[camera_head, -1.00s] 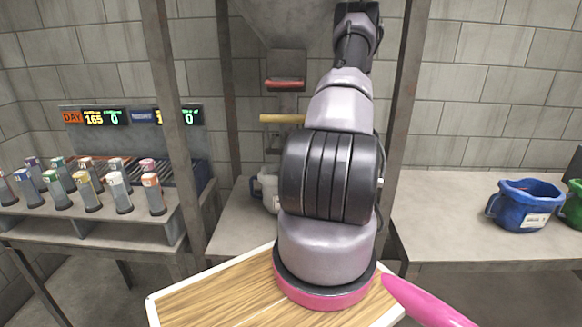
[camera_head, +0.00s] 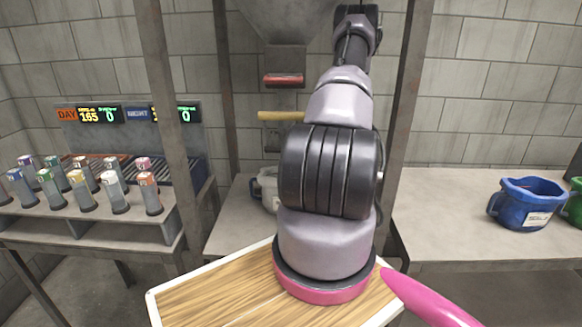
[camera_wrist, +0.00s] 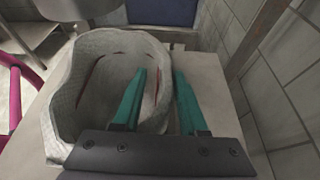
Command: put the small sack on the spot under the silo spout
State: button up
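A pale grey sack (camera_head: 268,190) stands on the table below the silo spout (camera_head: 285,60), partly hidden behind my arm in the head view. In the wrist view a pale grey sack (camera_wrist: 92,75) with an open top and folded rim fills the left and middle. My gripper (camera_wrist: 162,75) has two teal fingers held apart. One finger is over the sack's opening and the other is outside its right side, with the sack's right wall between them. Contact with the wall cannot be told. My gripper is hidden in the head view.
A red handle (camera_head: 284,80) and a yellow bar (camera_head: 281,116) are at the spout. Posts (camera_head: 400,150) flank the silo. A blue container (camera_head: 526,203) and a green one stand on the right table (camera_head: 440,235). Several coloured-top tubes stand in a rack (camera_head: 90,225) at left.

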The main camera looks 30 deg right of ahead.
jog(key=v, duration=1)
jog(key=shift+s+d+r, duration=0.15)
jog(key=shift+d+r, duration=0.1)
jog(key=shift+d, duration=0.05)
